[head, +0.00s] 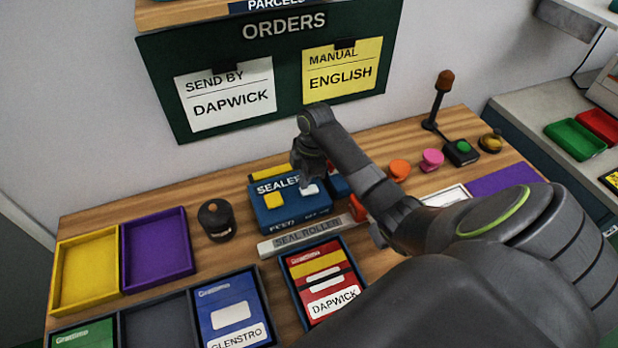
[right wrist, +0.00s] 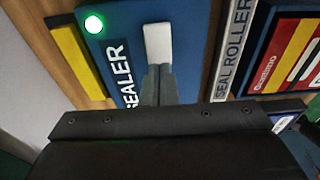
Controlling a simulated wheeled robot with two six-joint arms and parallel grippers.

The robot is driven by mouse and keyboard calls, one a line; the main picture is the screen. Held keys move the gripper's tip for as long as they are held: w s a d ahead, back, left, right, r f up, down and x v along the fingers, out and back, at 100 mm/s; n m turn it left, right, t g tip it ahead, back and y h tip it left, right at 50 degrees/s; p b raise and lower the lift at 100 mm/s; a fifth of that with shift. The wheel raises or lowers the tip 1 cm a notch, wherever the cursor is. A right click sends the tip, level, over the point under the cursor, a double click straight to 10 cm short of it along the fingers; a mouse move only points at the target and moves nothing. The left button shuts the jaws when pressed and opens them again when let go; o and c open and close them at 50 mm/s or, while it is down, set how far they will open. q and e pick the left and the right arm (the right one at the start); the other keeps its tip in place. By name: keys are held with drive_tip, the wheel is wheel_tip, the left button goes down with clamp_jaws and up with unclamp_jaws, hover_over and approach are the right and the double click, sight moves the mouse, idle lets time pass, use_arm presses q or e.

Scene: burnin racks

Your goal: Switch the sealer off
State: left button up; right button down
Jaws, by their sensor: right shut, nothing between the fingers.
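The sealer (head: 285,222) is a blue box with white lettering on the wooden bench in the head view. A white rocker or lever (head: 309,188) shows on its top, and it also shows in the right wrist view as a white bar (right wrist: 158,43). A green light (right wrist: 93,24) is lit on the sealer in the right wrist view. My right gripper (right wrist: 158,75) is shut and empty, its fingertips right at the near end of the white bar. I cannot tell whether they touch. In the head view my right gripper (head: 308,172) hangs over the sealer. My left gripper is not in view.
A seal roller strip (head: 305,236) lies in front of the sealer.

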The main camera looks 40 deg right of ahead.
drive_tip(key=shift+f+b, duration=0.45)
drive_tip(key=shift+f, duration=0.5)
idle(0.7)
drive_tip(key=shift+r, duration=0.1)
wheel_tip(320, 180, up, 7)
drive_tip(key=p, duration=0.8)
idle(0.4)
drive_tip(key=shift+s, duration=0.1)
